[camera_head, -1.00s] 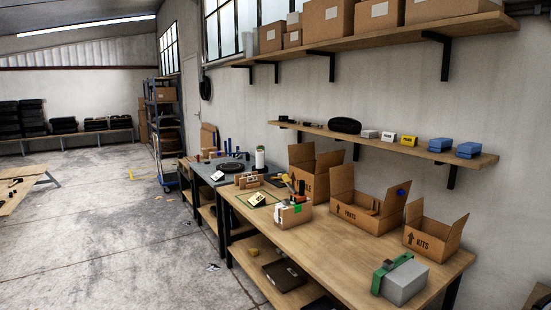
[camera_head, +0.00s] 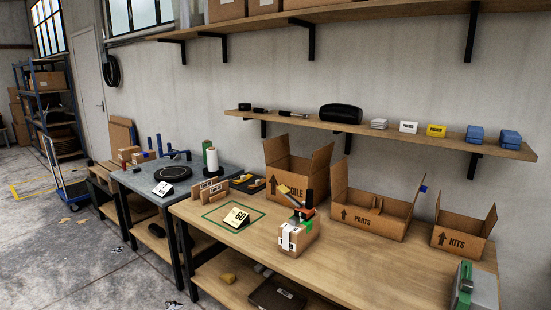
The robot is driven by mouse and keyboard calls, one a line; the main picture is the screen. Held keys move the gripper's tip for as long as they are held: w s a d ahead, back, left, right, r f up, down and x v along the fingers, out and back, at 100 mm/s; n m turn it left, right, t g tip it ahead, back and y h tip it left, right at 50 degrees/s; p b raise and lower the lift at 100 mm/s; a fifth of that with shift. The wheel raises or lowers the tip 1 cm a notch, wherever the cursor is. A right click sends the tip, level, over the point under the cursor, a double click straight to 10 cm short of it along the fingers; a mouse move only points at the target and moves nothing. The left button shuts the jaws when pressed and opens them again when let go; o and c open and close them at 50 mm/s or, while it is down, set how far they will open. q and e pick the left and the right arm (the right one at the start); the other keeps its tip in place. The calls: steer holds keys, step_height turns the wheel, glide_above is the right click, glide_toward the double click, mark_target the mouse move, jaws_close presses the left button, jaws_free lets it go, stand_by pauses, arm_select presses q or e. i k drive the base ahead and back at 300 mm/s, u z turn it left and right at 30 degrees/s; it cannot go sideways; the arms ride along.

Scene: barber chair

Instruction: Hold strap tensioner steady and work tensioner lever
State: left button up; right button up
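A grey box (camera_head: 486,291) with a green strap (camera_head: 462,281) around it sits at the right front of the wooden workbench (camera_head: 330,262), cut off by the picture's lower edge. A tensioner on this strap cannot be made out clearly. A small hand tool with orange and black parts (camera_head: 302,207) is on top of a taped cardboard box (camera_head: 299,236) near the middle of the bench; I cannot tell whether it is the strap tensioner. Neither of my grippers is in view.
Open cartons stand along the bench's back, including the parts carton (camera_head: 373,216) and kits carton (camera_head: 460,238). A wall shelf (camera_head: 380,131) overhangs the bench. Open floor (camera_head: 60,260) lies left.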

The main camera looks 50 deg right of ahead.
mark_target(282, 188)
steer(key=z, duration=0.55)
steer(key=i, duration=1.15)
steer(key=z, duration=1)
